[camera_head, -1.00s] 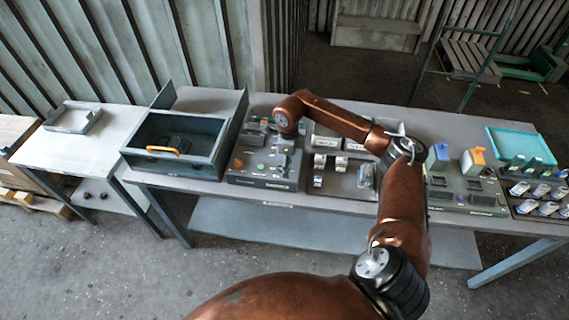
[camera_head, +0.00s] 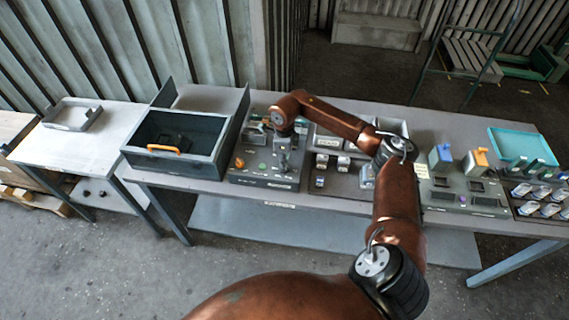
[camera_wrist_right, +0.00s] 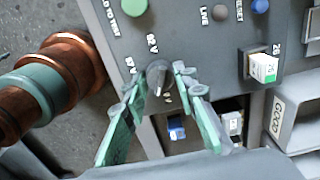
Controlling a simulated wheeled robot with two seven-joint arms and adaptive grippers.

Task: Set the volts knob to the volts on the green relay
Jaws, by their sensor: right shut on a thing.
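The volts knob (camera_wrist_right: 158,75) is a dark round knob with a pale pointer line on the grey control panel (camera_wrist_right: 195,40). In the head view the right gripper (camera_head: 283,170) points down onto the panel (camera_head: 240,177). A white block with a green face (camera_wrist_right: 264,68), perhaps the green relay, sits in a socket right of the knob; its print is too small to read. My left gripper is out of view.
A green button (camera_wrist_right: 133,7) and small indicators lie near the knob. A grey open box (camera_head: 205,170) with an orange handle stands left of the panel. Trays of parts and a blue tray (camera_head: 520,145) are to the right on the bench.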

